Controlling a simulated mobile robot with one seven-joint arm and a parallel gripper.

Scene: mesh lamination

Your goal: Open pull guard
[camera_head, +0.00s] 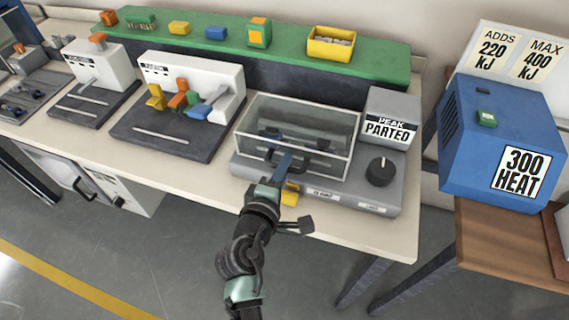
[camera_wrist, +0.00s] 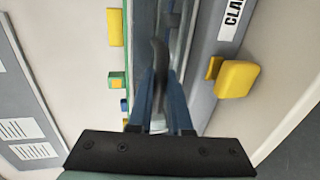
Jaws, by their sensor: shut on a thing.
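The pull guard (camera_head: 330,130) is a clear, pale-framed box on the grey machine (camera_head: 345,192) labelled "PEAK PARTED". It appears closed, with dark parts visible inside. Its dark handle (camera_head: 291,164) is on the front; in the wrist view the handle (camera_wrist: 160,62) runs between my blue fingers. My gripper (camera_head: 284,165) reaches the front of the guard and is shut on this handle. The fingers also show in the wrist view (camera_wrist: 160,95). Part of the handle is hidden by the fingers.
A yellow clamp part (camera_head: 290,194) sits just below my gripper on the machine's front, and a black knob (camera_head: 380,171) is to its right. A grey fixture (camera_head: 165,130) with coloured levers stands left. The blue heat box (camera_head: 500,135) is far right.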

